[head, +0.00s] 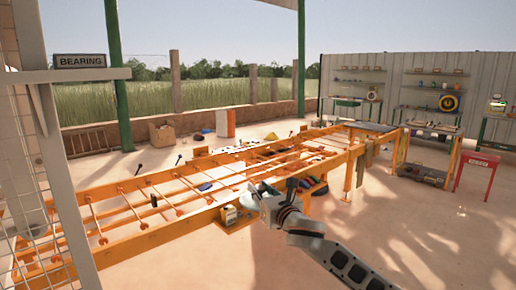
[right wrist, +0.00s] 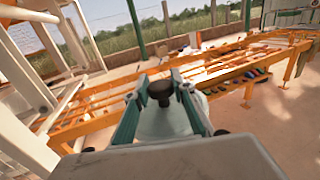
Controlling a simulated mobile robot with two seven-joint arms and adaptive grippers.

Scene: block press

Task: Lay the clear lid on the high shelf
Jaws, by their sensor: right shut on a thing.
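My right gripper (head: 262,190) is in the lower middle of the head view, in front of the orange frame. In the right wrist view its two green fingers (right wrist: 160,82) are shut on the dark knob of the clear lid (right wrist: 165,124). The lid is pale and see-through and hangs below the fingers. In the head view the lid is too small and too overlapped to make out well. My left gripper is not in view.
A long orange frame (head: 160,232) with rails crosses the middle. A white post and mesh panel (head: 20,170) stand at the left. Racks (head: 432,72) line the back right wall, with a red stool (head: 475,172) in front. The floor at right is open.

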